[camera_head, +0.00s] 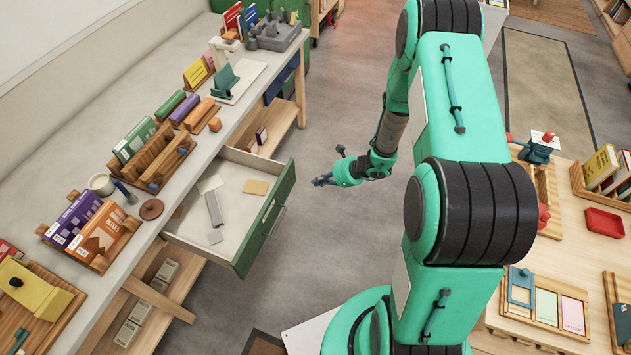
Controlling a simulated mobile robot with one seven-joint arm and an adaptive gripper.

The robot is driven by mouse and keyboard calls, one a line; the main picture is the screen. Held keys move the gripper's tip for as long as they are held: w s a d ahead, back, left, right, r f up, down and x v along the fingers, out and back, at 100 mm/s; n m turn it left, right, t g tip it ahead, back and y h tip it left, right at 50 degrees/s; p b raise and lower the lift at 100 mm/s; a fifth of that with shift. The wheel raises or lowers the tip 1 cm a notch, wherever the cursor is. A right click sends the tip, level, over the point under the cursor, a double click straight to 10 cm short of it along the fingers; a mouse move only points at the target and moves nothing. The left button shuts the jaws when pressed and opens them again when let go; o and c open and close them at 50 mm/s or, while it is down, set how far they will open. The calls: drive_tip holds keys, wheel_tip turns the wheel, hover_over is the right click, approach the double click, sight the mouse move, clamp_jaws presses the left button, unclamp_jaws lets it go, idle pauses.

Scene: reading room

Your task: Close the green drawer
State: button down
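The green drawer (266,223) is pulled out from under the left counter, with its green front facing right toward the aisle. Its pale inside holds a grey bar (214,208), a tan card (256,187) and small pale pieces. My gripper (322,181) is at the end of my green arm, over the aisle floor. It is to the right of the drawer front, near its far end, and apart from it. The fingers are small and dark here, so their opening cannot be made out.
The long counter (236,112) on the left carries books, wooden trays, a mug (102,184) and a grey device (275,32). Open shelves with boxes lie below. A wooden table (486,325) with trays and books stands right. The floor (330,240) between is clear.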

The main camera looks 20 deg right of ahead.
sight(287, 184)
drive_tip(key=shift+w+a+r+b+x, duration=0.25)
drive_tip(key=shift+r+b+x, duration=0.1)
drive_tip(key=shift+x, duration=1.55)
drive_tip(key=shift+w+a+r+b+x, duration=0.2)
drive_tip(key=shift+w+r+b+x, duration=0.15)
drive_tip(key=shift+x, duration=1.6)
drive_tip(key=shift+w+a+r+b+x, duration=0.1)
drive_tip(key=shift+a+r+b+x, duration=0.2)
drive_tip(key=shift+x, duration=1.6)
drive_tip(key=w+a+b, duration=0.4)
drive_tip(key=w+a, duration=2)
drive_tip(key=shift+w+a, duration=0.15)
drive_tip(key=shift+w+a+r, duration=0.1)
drive_tip(key=shift+w+a, duration=0.1)
drive_tip(key=shift+w, duration=0.05)
